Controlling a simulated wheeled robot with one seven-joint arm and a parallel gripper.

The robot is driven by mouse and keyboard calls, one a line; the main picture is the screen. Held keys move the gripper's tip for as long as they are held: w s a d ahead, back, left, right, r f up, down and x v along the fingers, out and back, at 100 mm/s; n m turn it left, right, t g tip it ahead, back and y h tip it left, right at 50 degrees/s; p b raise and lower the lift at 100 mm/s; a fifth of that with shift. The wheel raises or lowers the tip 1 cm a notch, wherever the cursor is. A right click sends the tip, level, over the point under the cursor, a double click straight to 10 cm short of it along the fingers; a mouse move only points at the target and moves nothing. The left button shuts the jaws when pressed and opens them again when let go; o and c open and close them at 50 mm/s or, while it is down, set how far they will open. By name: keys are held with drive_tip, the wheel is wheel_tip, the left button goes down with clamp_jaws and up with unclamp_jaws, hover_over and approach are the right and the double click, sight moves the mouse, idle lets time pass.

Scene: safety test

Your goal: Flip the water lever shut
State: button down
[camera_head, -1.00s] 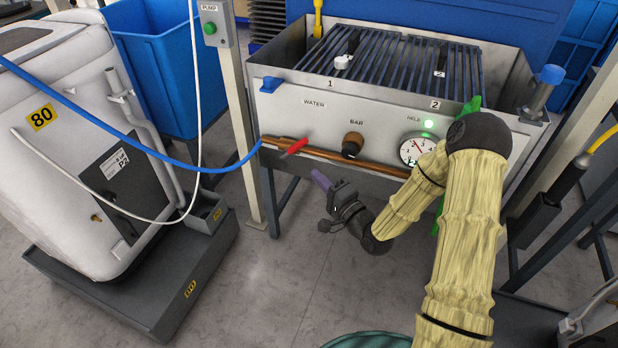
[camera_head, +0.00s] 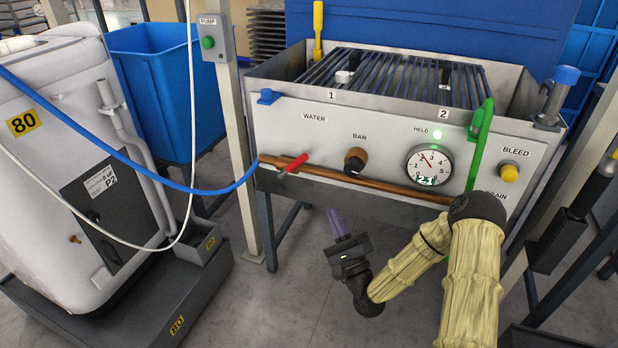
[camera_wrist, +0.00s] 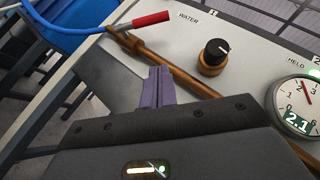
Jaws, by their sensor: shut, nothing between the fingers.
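The red water lever (camera_head: 292,164) sits on the copper pipe below the WATER label, at the left of the bench front panel. Its red grip points up and to the right in the head view. It also shows at the top of the wrist view (camera_wrist: 151,19), with its grip to the right. My gripper (camera_head: 338,222) is in front of and below the panel, to the right of the lever and apart from it. Its purple fingers (camera_wrist: 158,88) are closed together and empty. The copper pipe (camera_head: 350,182) runs along the panel's lower edge.
The BAR knob (camera_head: 355,161), gauge (camera_head: 429,167), green lever (camera_head: 479,133) and yellow BLEED knob (camera_head: 509,172) are to the right. A blue hose (camera_head: 150,168) meets the pipe's left end. A white tank (camera_head: 70,180) stands left. Floor below my gripper is clear.

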sight(294, 163)
drive_tip(key=w+a+r+b, duration=0.4)
drive_tip(key=w+a+r, duration=0.2)
drive_tip(key=w+r, duration=0.1)
drive_tip(key=shift+a+r+b, duration=0.35)
drive_tip(key=shift+r, duration=0.05)
drive_tip(key=shift+d+r, duration=0.1)
drive_tip(key=shift+d, duration=0.1)
drive_tip(key=shift+r+p, duration=0.15)
drive_tip(key=shift+p, duration=0.45)
drive_tip(key=shift+a+r+n+g+p, duration=0.1)
drive_tip(key=shift+a+n+g+p, duration=0.2)
drive_tip(key=shift+n, duration=0.1)
